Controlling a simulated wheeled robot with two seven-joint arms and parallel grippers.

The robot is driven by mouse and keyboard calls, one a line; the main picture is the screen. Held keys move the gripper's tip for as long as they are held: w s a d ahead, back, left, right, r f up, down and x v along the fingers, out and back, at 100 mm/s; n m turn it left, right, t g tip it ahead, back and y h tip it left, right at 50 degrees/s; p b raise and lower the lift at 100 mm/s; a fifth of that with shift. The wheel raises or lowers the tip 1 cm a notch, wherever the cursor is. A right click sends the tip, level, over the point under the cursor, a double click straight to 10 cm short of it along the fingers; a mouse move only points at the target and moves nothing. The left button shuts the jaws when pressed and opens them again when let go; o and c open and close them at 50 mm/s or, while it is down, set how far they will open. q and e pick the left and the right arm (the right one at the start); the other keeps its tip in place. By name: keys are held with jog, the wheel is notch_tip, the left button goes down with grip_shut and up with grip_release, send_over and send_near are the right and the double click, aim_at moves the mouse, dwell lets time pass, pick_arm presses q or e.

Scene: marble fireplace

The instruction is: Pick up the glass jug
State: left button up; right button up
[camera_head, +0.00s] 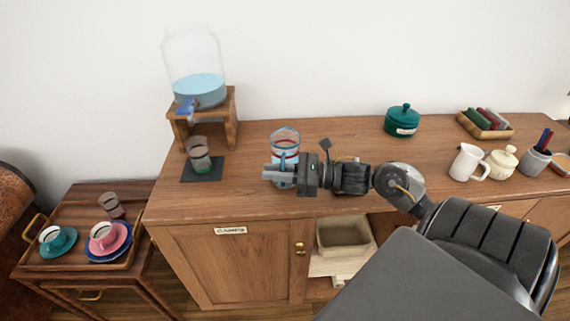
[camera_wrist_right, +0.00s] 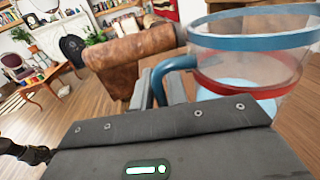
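The glass jug (camera_head: 285,143) stands upright on the wooden cabinet top, with a blue rim, a red band and a blue handle. In the right wrist view the jug (camera_wrist_right: 250,50) fills the upper right, and its blue handle (camera_wrist_right: 177,64) comes down between my finger pads. My right gripper (camera_head: 272,174) reaches in from the right, in front of the jug, and hides part of its lower body. Its fingers are close together with the handle filling the gap, so it looks shut on the handle. My left gripper is not in view.
Left of the jug are a glass cup (camera_head: 198,160) on a dark mat and a water dispenser (camera_head: 197,75) on a wooden stand. A green lidded pot (camera_head: 403,121), a white pitcher (camera_head: 467,163) and a cream jar (camera_head: 501,163) stand to the right. The cabinet's front edge is close.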

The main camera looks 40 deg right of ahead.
grip_shut()
jog(key=shift+r, duration=0.1)
